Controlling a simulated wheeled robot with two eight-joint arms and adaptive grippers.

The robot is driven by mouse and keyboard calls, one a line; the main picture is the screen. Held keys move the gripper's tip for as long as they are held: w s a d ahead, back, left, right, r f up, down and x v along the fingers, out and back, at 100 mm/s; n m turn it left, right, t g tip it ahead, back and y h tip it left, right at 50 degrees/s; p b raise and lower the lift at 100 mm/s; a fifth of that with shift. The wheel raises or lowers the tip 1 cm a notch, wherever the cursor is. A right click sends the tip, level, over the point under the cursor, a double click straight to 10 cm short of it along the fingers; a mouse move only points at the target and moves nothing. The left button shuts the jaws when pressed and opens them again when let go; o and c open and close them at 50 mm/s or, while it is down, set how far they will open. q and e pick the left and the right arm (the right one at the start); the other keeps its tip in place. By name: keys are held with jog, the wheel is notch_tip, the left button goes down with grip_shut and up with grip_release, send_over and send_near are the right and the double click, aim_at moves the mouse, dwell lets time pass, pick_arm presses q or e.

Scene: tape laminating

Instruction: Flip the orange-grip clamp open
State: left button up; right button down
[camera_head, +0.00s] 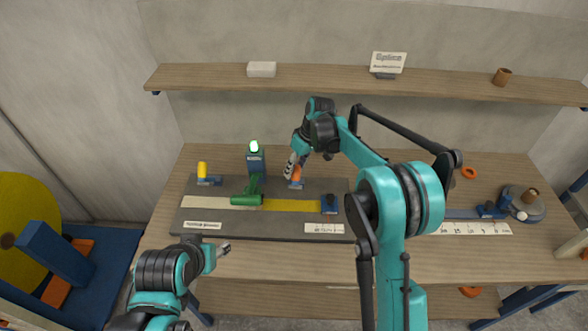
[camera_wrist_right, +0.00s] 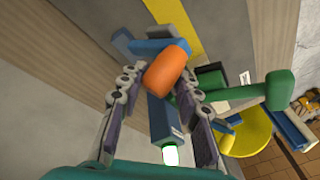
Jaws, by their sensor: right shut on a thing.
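The orange-grip clamp (camera_head: 296,174) stands on the dark board, right of the green-lit blue post (camera_head: 255,163). In the right wrist view its orange grip (camera_wrist_right: 166,72) lies between the fingers, with blue clamp parts beyond it. My right gripper (camera_head: 296,165) reaches down from above and is shut on the orange grip; it also shows in the right wrist view (camera_wrist_right: 160,88). The fingers partly hide the clamp in the head view. My left gripper (camera_head: 222,248) is at the board's front edge, away from the clamp; its finger gap is too small to read.
A yellow-grip clamp (camera_head: 203,171) stands at the left of the dark board (camera_head: 270,230). A green roller (camera_head: 247,199) lies by the yellow strip (camera_head: 290,206). A blue block (camera_head: 329,203) stands at the strip's right end. A shelf (camera_head: 330,79) runs above the bench.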

jog(key=shift+w+d, duration=0.1)
jog(key=shift+d, duration=0.15)
jog(key=c, duration=1.2)
grip_release()
jog(key=shift+f, duration=0.1)
jog(key=shift+w+d, duration=0.1)
jog(key=shift+d, duration=0.05)
jog(key=v, duration=1.2)
jog(key=shift+s, duration=0.25)
